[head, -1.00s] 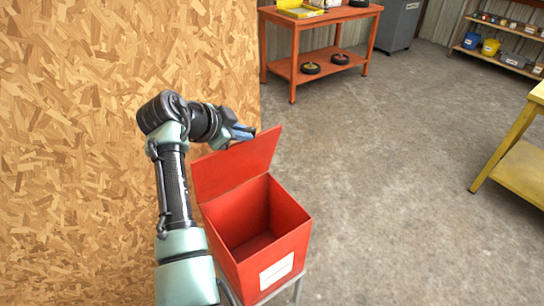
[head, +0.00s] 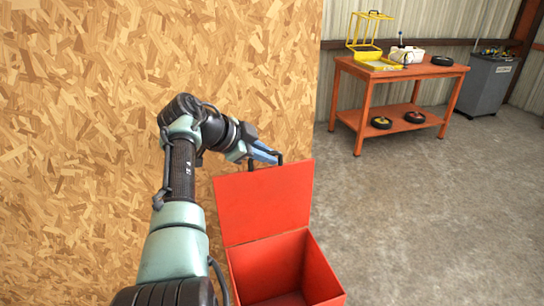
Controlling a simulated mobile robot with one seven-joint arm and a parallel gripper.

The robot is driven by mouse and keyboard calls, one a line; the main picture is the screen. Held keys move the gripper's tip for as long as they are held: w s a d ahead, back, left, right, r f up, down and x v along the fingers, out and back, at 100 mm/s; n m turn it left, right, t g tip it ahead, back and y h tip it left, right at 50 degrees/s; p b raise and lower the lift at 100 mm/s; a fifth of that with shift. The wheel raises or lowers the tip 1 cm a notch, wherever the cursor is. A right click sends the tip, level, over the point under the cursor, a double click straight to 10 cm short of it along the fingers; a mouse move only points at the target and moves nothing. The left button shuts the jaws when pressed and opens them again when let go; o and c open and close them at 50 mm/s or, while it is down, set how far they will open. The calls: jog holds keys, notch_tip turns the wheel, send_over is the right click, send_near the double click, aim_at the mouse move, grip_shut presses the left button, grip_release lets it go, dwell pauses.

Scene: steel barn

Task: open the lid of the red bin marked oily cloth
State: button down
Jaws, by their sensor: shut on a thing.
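The red bin (head: 322,275) stands at the lower middle, in front of the chipboard wall. Its lid (head: 265,203) is raised and stands nearly upright at the back, so the open inside shows. The bin's front and its white label are out of the picture. My gripper (head: 278,158) is at the lid's top edge and is shut on the dark handle (head: 251,165) there. The exact contact of the fingers is small and partly hidden.
A chipboard wall (head: 100,100) rises close on the left. An orange workbench (head: 400,70) with a yellow case (head: 370,60) and wheels on its lower shelf stands at the back right. A grey cabinet (head: 484,85) is beyond it. The concrete floor (head: 440,210) to the right is clear.

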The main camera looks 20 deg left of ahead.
jog(key=shift+f, duration=0.1)
jog(key=c, duration=0.9)
grip_release()
jog(key=v, duration=1.3)
jog(key=shift+b, duration=0.35)
